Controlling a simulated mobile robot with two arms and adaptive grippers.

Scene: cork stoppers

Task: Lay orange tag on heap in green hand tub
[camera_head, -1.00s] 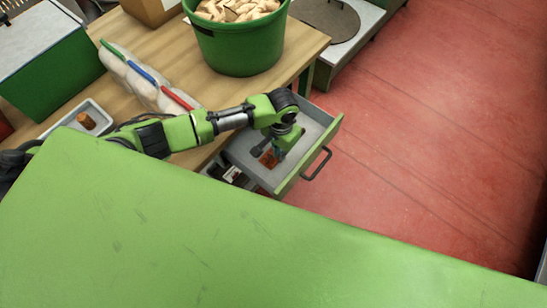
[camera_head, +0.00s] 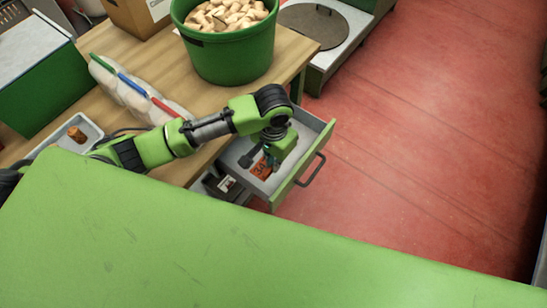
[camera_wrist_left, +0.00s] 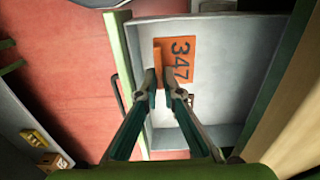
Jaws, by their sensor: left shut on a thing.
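The orange tag (camera_head: 261,168) with a black number is in the open grey drawer (camera_head: 232,155) in the head view. I cannot tell whether the tag touches the drawer floor. The green tub (camera_head: 235,62) stands on the wooden table, filled with a heap of corks (camera_head: 226,14). My right gripper is not in view.
A padded bundle with coloured strips (camera_head: 140,97) lies left of the tub. A pale tray (camera_head: 88,127) holds a brown stopper (camera_head: 77,134). A cardboard box (camera_head: 135,14) stands behind. A green surface (camera_head: 250,250) fills the foreground. Red floor (camera_head: 430,110) is open at right.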

